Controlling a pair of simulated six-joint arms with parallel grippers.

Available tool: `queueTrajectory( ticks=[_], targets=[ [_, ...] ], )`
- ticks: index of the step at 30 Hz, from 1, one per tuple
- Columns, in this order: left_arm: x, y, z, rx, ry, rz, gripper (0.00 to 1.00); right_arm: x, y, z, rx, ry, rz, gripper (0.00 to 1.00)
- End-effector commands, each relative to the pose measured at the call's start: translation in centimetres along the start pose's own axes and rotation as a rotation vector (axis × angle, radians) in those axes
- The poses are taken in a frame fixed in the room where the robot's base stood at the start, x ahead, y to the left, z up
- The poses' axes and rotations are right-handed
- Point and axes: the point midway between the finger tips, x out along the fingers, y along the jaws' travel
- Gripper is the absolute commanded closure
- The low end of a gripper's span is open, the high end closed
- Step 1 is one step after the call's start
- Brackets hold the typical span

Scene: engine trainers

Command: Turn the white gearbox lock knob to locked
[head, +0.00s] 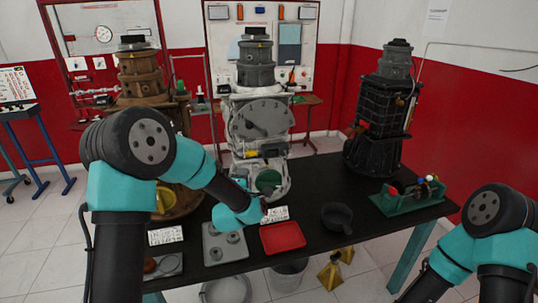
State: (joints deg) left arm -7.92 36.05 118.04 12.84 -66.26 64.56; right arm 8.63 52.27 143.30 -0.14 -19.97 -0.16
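The white gearbox (281,178) stands upright at the back middle of the black table, below a grey housing (262,118) with a dial-like face.
A brown gearbox (139,77) stands left and a black one (377,115) right. In front lie a grey tray (212,256), a red tray (283,237), a dark pan (337,217) and a green fixture (408,199). Buckets stand on the floor below.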

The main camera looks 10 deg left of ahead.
Motion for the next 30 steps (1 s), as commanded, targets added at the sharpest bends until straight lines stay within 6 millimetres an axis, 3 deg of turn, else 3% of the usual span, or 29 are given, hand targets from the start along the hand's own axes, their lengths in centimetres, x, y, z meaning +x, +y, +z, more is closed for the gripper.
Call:
queueTrajectory(
  ticks=[14,30],
  targets=[
    [0.9,-0.1,0.0,0.002,0.0,-0.002,0.57,0.0,0.0,0.0,-0.001,0.0,0.0,0.55],
    [9.0,-0.2,0.0,0.002,0.0,-0.003,0.57,0.0,0.0,0.0,0.0,0.0,0.0,0.55]
  ],
)
